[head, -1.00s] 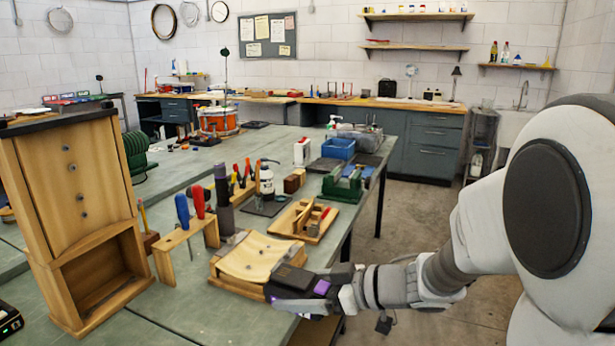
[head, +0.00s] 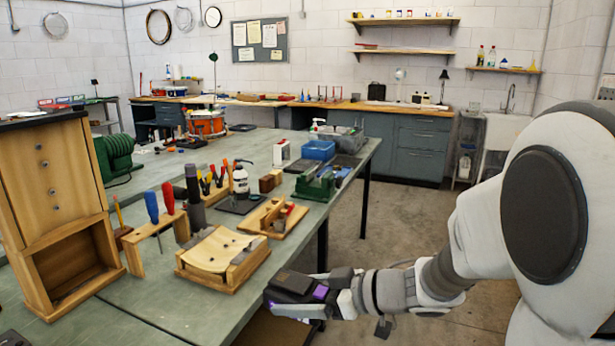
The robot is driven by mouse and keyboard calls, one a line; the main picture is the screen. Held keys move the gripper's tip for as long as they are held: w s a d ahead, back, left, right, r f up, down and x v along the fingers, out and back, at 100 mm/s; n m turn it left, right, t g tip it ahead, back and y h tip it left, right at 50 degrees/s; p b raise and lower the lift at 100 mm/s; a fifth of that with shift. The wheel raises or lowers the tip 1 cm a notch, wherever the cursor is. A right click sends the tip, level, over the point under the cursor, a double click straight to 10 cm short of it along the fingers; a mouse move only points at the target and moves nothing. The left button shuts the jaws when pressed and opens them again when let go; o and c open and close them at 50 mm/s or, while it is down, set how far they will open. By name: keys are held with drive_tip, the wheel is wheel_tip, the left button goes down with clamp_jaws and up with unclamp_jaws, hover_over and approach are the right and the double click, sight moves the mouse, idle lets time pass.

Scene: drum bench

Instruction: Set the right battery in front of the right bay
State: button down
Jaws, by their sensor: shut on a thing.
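My gripper (head: 318,295) is low in the middle of the head view, just off the bench's right edge and above the floor. It is shut on a dark block with purple patches, which looks like the battery (head: 288,284). The fingers and the near side of the block overlap, so the exact grip is hard to see. I cannot make out a right bay for certain. A dark device (head: 12,339) is cut off at the bottom left corner; I cannot tell what it is.
A wooden cabinet (head: 50,180) with an open lower compartment stands at the bench's left. A curved wooden cradle (head: 222,252) sits near the edge beside my gripper. A tool rack (head: 155,225), a wooden jig (head: 272,218) and a green vise (head: 318,182) stand farther back. The bench front (head: 150,305) is clear.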

drive_tip(key=shift+w+d+f+m, duration=0.15)
drive_tip(key=shift+w+m, duration=0.1)
drive_tip(key=shift+m, duration=0.05)
drive_tip(key=w+d+f+m+t+h, duration=0.4)
drive_tip(key=w+f+m+t+h, duration=0.15)
drive_tip(key=w+f, duration=0.2)
drive_tip(key=d+f+m+t+h, duration=0.2)
drive_tip(key=d+f+m+h, duration=0.5)
drive_tip(key=d+f, duration=0.4)
wheel_tip(320, 180, up, 17)
drive_tip(key=p, duration=1.5)
drive_tip(key=shift+w+d+f, duration=0.2)
drive_tip(key=shift+w+d, duration=0.2)
drive_tip(key=shift+w, duration=0.05)
